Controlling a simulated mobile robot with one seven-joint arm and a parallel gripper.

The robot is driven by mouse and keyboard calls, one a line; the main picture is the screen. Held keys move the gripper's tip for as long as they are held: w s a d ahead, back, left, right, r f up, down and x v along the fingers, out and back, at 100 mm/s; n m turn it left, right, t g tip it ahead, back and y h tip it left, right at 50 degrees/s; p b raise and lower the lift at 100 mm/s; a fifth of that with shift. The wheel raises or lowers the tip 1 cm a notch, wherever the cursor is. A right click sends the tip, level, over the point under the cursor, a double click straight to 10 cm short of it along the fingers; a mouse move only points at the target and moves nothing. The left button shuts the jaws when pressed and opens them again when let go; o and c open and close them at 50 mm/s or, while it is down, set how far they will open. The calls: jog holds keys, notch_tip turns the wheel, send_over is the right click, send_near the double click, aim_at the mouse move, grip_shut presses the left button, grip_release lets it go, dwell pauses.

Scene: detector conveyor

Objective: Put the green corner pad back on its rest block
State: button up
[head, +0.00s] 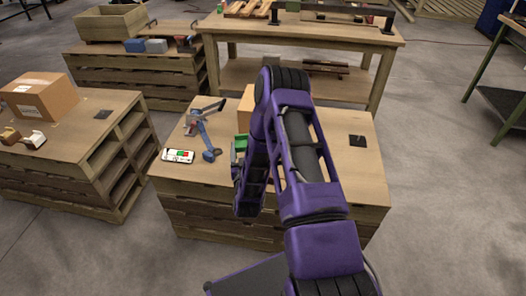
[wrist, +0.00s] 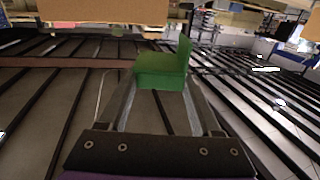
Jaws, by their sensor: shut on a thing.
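The green corner pad (wrist: 163,72) is L-shaped, with a flat body and a raised edge at its right. In the wrist view it sits between the fingertips of my gripper (wrist: 162,84), which is shut on it. In the head view a green piece (head: 241,142) shows just left of my purple arm, above the middle table; I cannot tell whether it is the held pad. My gripper's fingers are hidden behind the arm there. I cannot make out the rest block in either view.
The middle table (head: 345,180) also holds a blue-grey tool (head: 208,140), a white device with a red and green display (head: 178,156), a partly hidden cardboard box (head: 246,105) and a black square (head: 357,141). A crate table with a cardboard box (head: 40,97) stands at left.

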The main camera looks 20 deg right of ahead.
jog(key=d+f+m+g+h+p, duration=0.1)
jog(key=d+f+m+g+h, duration=0.1)
jog(key=d, duration=0.5)
notch_tip(320, 180, down, 4)
jog(key=shift+d+r+m+h, duration=0.2)
jog(key=shift+m+h, duration=0.4)
jog(key=shift+h, duration=0.6)
jog(key=shift+f, duration=0.1)
notch_tip(320, 180, down, 5)
jog(key=b, duration=0.5)
jog(key=shift+f, duration=0.15)
jog(key=shift+f, duration=2.2)
jog(key=o, duration=1.5)
